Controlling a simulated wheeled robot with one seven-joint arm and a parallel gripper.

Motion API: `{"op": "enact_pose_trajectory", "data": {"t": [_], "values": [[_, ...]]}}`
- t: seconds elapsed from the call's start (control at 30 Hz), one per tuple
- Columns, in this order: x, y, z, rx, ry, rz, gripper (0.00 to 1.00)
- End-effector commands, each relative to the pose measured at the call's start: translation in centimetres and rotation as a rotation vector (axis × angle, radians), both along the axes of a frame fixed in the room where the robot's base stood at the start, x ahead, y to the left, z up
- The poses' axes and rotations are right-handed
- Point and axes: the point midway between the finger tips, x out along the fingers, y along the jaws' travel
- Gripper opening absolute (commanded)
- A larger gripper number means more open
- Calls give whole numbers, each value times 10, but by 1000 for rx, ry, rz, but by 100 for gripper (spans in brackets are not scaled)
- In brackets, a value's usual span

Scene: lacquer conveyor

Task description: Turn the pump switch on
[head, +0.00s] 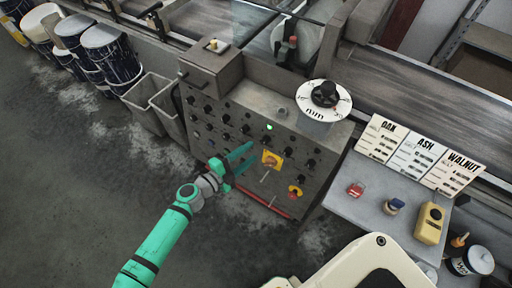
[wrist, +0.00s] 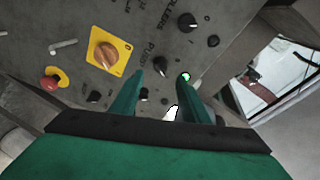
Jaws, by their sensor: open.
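The grey control panel (head: 228,120) carries several black knobs and switches. A small black switch (wrist: 163,68) sits beside lettering that seems to read "PUMP" in the wrist view; it appears to be the knob (head: 266,141) below a lit green lamp (head: 269,127) in the head view. The lamp also shows in the wrist view (wrist: 185,76). My gripper (head: 251,152) is open and empty in front of the panel. In the wrist view its fingertips (wrist: 158,80) are on either side of the line to this switch. Contact and the switch's exact setting cannot be told.
An orange rotary knob on a yellow plate (wrist: 105,53) and a red button (wrist: 50,83) are close by on the panel. A white dial (head: 323,101) stands on top. A side table (head: 370,211) is at right; bins (head: 155,100) stand left.

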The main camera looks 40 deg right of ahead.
Motion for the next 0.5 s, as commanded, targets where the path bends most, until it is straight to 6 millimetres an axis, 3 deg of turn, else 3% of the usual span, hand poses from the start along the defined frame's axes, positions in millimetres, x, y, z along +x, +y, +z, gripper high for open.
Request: {"op": "enact_pose_trajectory", "data": {"t": [0.2, 0.5], "values": [[-6, 31, 5, 0, -1, 1, 42], [-9, 41, 7, 0, 0, -1, 42]]}}
